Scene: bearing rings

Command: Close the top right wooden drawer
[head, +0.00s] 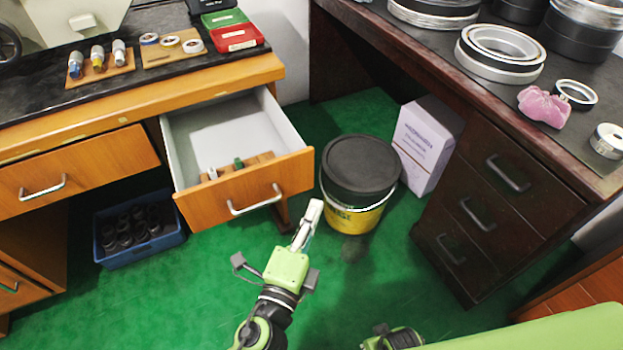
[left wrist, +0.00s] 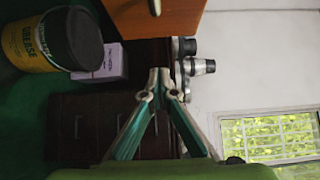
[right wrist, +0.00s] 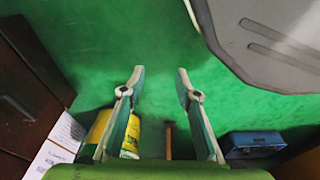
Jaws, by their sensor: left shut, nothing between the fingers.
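The top right wooden drawer (head: 245,195) of the wooden desk is pulled out, with its white inside showing and a few small items in it. Its front has a silver handle (head: 256,200). In the left wrist view the drawer front (left wrist: 165,18) is at the top edge. My left gripper (head: 315,207) is shut and empty, just right of and below the drawer front in the head view, apart from the handle. Its closed fingertips show in the left wrist view (left wrist: 159,74). My right gripper (right wrist: 158,74) is open and empty above the green floor; only part of that arm shows at the head view's bottom.
A black-lidded yellow grease bucket (head: 352,185) stands right of the drawer, beside a white box (head: 425,145). A blue crate (head: 140,245) of dark parts sits under the desk. A dark cabinet (head: 500,195) is at the right. Green floor lies open in front.

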